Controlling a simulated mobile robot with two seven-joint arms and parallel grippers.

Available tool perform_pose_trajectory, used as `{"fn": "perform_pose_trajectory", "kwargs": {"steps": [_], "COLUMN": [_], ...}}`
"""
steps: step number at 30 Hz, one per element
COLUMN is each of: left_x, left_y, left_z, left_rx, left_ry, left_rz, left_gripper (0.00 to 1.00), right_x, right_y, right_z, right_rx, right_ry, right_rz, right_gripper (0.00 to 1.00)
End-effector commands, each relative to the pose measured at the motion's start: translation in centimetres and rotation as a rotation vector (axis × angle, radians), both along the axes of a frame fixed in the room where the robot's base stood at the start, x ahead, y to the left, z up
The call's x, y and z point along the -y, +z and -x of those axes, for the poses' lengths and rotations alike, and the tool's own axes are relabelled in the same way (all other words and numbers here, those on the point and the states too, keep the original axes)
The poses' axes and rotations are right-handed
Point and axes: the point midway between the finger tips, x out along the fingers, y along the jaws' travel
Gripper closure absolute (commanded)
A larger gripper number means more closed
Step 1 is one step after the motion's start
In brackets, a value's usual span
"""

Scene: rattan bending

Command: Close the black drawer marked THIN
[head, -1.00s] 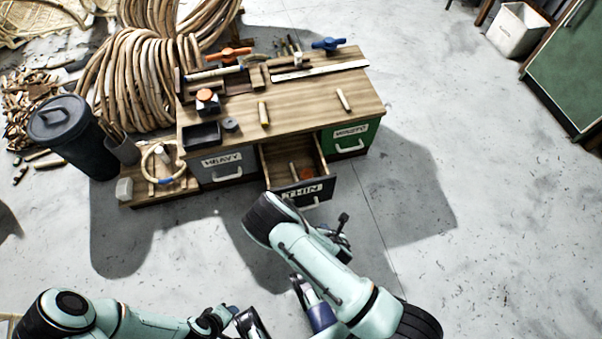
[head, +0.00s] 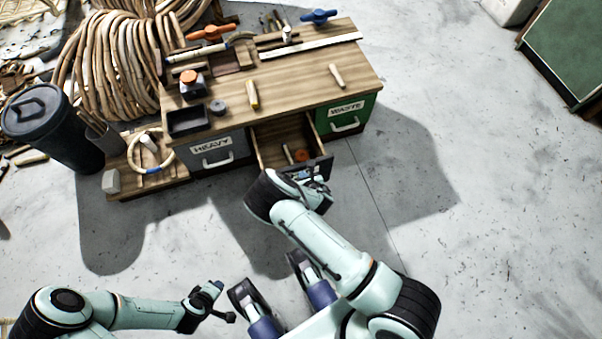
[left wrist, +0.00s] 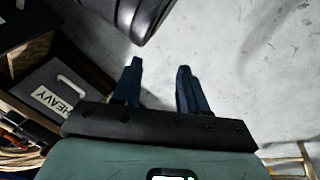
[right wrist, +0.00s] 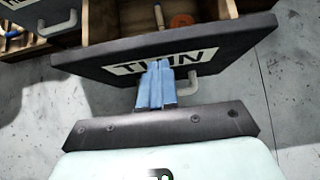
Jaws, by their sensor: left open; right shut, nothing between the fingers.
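The black drawer marked THIN (head: 322,166) is pulled out of the workbench, its inside visible in the head view. Its front and white THIN label (right wrist: 196,57) fill the upper right wrist view. The grey drawer handle (right wrist: 189,86) shows just right of my fingers. My right gripper (right wrist: 156,75) is shut and empty, its fingertips over the label's middle; I cannot tell whether they touch. In the head view the right wrist covers much of the drawer front. My left gripper (left wrist: 158,75) is open and empty above the floor, away from the drawer.
The grey HEAVY drawer (head: 225,155) and green WASTE drawer (head: 347,116) flank it and look shut. A stick and an orange item (head: 301,155) lie inside the THIN drawer. Tools cover parts of the bench top (head: 300,85).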

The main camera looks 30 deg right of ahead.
Motion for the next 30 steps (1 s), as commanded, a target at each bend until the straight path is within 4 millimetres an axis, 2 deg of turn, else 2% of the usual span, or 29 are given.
{"fn": "perform_pose_trajectory", "kwargs": {"steps": [6, 20, 23, 30], "left_x": [-0.2, -0.2, -0.2, -0.4], "left_y": [-1.0, -1.2, -1.6, -3.3], "left_z": [1.2, 1.4, 1.8, 3.6], "left_rx": [-0.039, -0.046, -0.059, -0.122], "left_ry": [0.001, 0.002, 0.002, 0.006], "left_rz": [0.003, 0.003, 0.004, 0.007], "left_gripper": [0.57, 0.57, 0.57, 0.57], "right_x": [0.4, 0.5, 0.6, 1.3], "right_y": [0.0, 0.0, 0.0, -0.1], "right_z": [-1.5, -1.8, -2.5, -5.5], "right_rx": [-0.002, -0.001, 0.0, 0.001], "right_ry": [-0.002, -0.001, -0.001, 0.001], "right_rz": [-0.001, -0.001, 0.0, 0.0], "right_gripper": [1.0, 1.0, 1.0, 1.0]}}
